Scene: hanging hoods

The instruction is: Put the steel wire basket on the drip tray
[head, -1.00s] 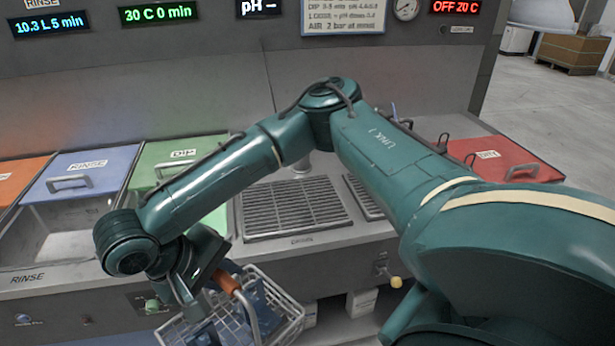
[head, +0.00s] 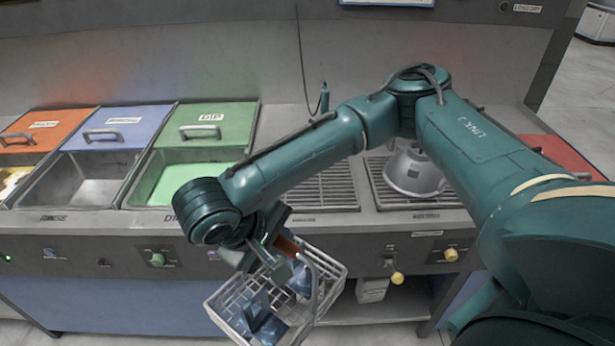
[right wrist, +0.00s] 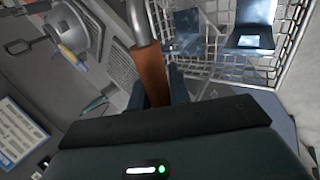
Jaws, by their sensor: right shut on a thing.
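The steel wire basket (head: 325,270) hangs in front of the counter's front edge, below its top, tilted. It holds blue parts (head: 262,318). My right gripper (head: 284,248) is shut on the basket's handle at its orange-brown grip, which also shows in the right wrist view (right wrist: 151,70). The basket's wires (right wrist: 285,45) fill the upper right of that view. A slatted metal grate (head: 325,195), which looks like the drip tray, lies on the counter beyond the basket, up and to the right. My right forearm hides its back part. My left gripper is not in view.
A second grate (head: 410,203) to the right carries a grey metal hood-like piece (head: 413,173). Left are open basins with orange (head: 40,135), blue (head: 120,128) and green (head: 212,125) lids. Knobs (head: 398,278) stick out of the front panel. A red lid (head: 560,158) lies far right.

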